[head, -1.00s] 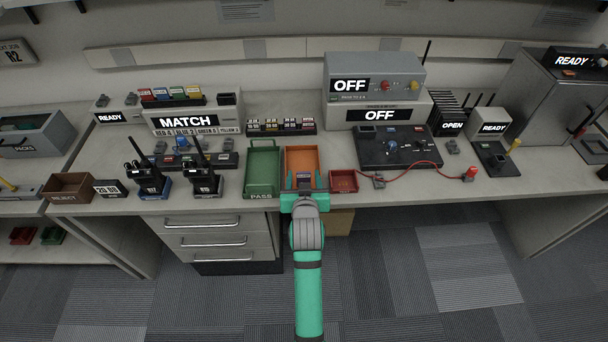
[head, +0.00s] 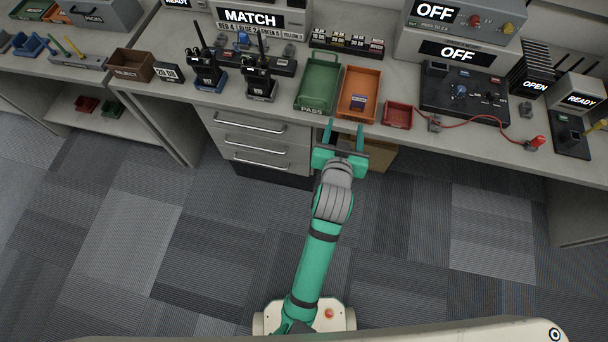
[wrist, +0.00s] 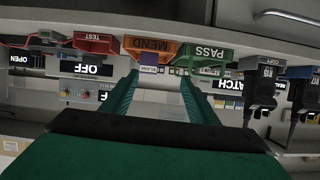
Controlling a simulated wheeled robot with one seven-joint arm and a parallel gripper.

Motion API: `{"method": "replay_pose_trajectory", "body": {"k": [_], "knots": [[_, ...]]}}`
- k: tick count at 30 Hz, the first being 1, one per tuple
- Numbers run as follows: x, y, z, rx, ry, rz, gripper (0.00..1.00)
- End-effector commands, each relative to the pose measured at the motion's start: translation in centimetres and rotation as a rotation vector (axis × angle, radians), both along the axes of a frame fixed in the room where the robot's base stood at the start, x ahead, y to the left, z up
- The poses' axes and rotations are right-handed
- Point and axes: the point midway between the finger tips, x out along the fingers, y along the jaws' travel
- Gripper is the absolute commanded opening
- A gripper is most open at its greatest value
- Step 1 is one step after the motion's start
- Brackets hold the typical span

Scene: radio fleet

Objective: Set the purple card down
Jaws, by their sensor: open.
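The purple card (head: 357,103), with a pale label, is in the orange tray (head: 372,80), near its front end. In the wrist view, which is upside down, the card (wrist: 150,69) shows at the orange tray, whose front reads MEND (wrist: 150,46). My gripper (head: 344,134) is open and empty, in front of the bench edge and apart from the card. Its two green fingers are spread in the wrist view (wrist: 159,80). The card's lower edge is partly hidden by the tray front.
The green PASS tray (head: 302,98) stands left of the orange tray, and a small red tray (head: 397,127) stands right. Two black radios (head: 258,78) stand farther left. A red cable (head: 480,127) crosses the bench at right. The floor (head: 190,245) around my arm is clear.

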Motion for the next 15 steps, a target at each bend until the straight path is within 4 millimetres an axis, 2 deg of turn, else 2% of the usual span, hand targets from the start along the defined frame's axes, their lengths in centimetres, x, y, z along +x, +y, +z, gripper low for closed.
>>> {"method": "replay_pose_trajectory", "body": {"k": [1, 6, 15], "knots": [[-1.1, 1.5, -1.3, 0.013, 0.0, 0.011, 0.54], [-5.3, 5.4, -3.9, 0.036, -0.028, 0.034, 0.54], [-14.1, 10.3, -6.4, 0.037, -0.065, 0.084, 0.54]]}}
